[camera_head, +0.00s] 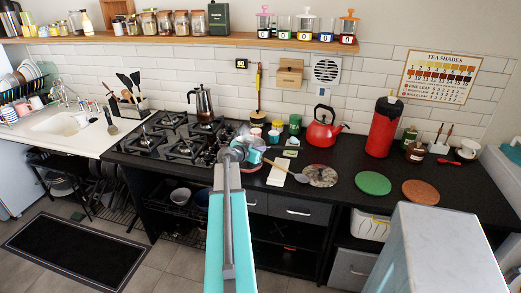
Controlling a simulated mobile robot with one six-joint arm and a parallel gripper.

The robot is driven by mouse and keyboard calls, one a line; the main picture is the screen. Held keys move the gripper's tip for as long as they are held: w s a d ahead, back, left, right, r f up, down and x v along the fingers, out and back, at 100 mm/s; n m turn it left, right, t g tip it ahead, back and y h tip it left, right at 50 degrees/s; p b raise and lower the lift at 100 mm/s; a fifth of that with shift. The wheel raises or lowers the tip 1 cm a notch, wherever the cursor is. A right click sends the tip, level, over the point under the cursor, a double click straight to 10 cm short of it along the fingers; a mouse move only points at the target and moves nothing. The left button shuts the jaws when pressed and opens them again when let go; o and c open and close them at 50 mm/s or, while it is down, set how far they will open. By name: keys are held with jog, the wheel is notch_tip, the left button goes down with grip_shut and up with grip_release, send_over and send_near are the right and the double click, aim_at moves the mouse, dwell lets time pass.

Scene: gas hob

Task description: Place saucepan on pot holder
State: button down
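I cannot clearly make out a saucepan on the hob (172,140); my arm hides part of the hob's right edge. A round green mat (373,183) and a round terracotta mat (421,192) lie flat on the black counter, to the right of my gripper. I cannot tell which of these is the pot holder. My gripper (250,153) is over the counter just right of the hob. It is small and blurred here, and its fingers are not clear.
A moka pot (204,107) stands at the back of the hob. A red kettle (322,128) and a tall red flask (384,126) stand at the back of the counter. Bowls (181,197) sit below the hob.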

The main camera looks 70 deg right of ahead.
jog(key=shift+f+b, duration=0.2)
jog(key=shift+b, duration=0.35)
jog(key=c, duration=2.4)
grip_release()
jog(key=shift+f, duration=0.1)
jog(key=o, duration=0.4)
jog(key=shift+r+p, duration=0.3)
jog(key=shift+p, duration=0.05)
jog(key=shift+r+p, duration=0.25)
jog(key=shift+p, duration=0.25)
jog(key=shift+b+v, duration=1.6)
jog(key=shift+v, duration=4.4)
jog(key=shift+f, duration=0.15)
